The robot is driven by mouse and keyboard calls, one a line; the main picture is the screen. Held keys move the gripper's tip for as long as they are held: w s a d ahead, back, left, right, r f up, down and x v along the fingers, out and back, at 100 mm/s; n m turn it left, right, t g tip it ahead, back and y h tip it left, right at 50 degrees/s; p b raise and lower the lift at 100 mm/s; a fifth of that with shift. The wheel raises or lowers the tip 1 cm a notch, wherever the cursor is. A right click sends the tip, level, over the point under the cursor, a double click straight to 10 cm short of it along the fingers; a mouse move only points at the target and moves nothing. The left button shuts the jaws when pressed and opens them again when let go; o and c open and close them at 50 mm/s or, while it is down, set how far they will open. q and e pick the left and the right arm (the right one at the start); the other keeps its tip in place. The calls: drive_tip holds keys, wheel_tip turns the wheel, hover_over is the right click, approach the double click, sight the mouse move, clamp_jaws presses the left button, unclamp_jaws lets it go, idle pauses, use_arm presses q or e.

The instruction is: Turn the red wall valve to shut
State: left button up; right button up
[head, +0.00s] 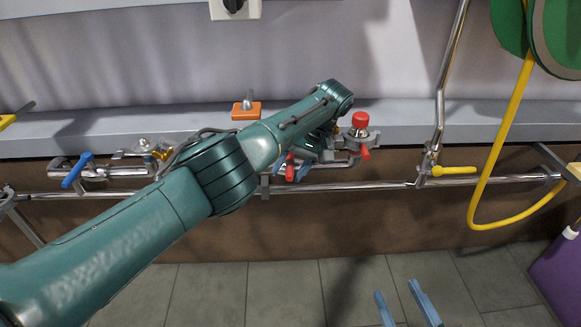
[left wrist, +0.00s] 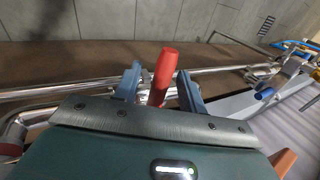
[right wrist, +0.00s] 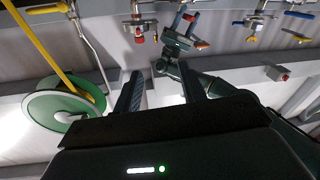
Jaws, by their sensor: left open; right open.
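The red valve lever (head: 290,168) is on the chrome pipework at the wall, partly hidden by my left arm. My left gripper (head: 298,168) is at this lever. In the left wrist view, the red lever (left wrist: 162,76) rises between the two blue fingers of the left gripper (left wrist: 160,84). The fingers stand apart on either side of it, with the right finger closer; I cannot tell whether it touches. My right gripper (head: 398,290) is open and empty low over the floor, away from the pipes. Its fingers also show in the right wrist view (right wrist: 158,88).
Just right of the left gripper is a fitting with a red knob (head: 360,119) and small red handle (head: 364,153). A blue lever (head: 76,170) is left and a yellow lever (head: 455,171) right. A yellow hose (head: 500,135) hangs at right. The floor (head: 290,290) is clear.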

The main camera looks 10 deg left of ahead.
sight(290, 164)
use_arm(q)
drive_tip(key=shift+r, duration=0.1)
drive_tip(key=shift+r+p, duration=0.25)
drive_tip(key=shift+p, duration=0.3)
wheel_tip(290, 164, up, 7)
drive_tip(key=h+p, duration=0.4)
drive_tip(key=p, duration=1)
drive_tip(key=shift+w+a+f+t+p, duration=0.1)
drive_tip(key=shift+t+p, duration=0.2)
drive_tip(key=shift+t, duration=0.1)
drive_tip(key=shift+r+h+p, duration=0.4)
drive_tip(key=shift+p, duration=0.45)
drive_tip(key=shift+f, duration=0.35)
wheel_tip(290, 164, down, 5)
drive_tip(key=b, duration=0.6)
drive_tip(key=shift+r, duration=0.2)
drive_tip(key=shift+f+b, duration=0.65)
drive_tip(key=shift+f, duration=0.75)
use_arm(e)
drive_tip(key=s+d+r+m+g+h, duration=0.2)
drive_tip(key=d+r+m+h, duration=0.1)
drive_tip(key=r+m, duration=0.1)
drive_tip(key=shift+s+d+r+g, duration=0.3)
drive_tip(key=shift+d+r, duration=0.1)
drive_tip(key=shift+r, duration=0.1)
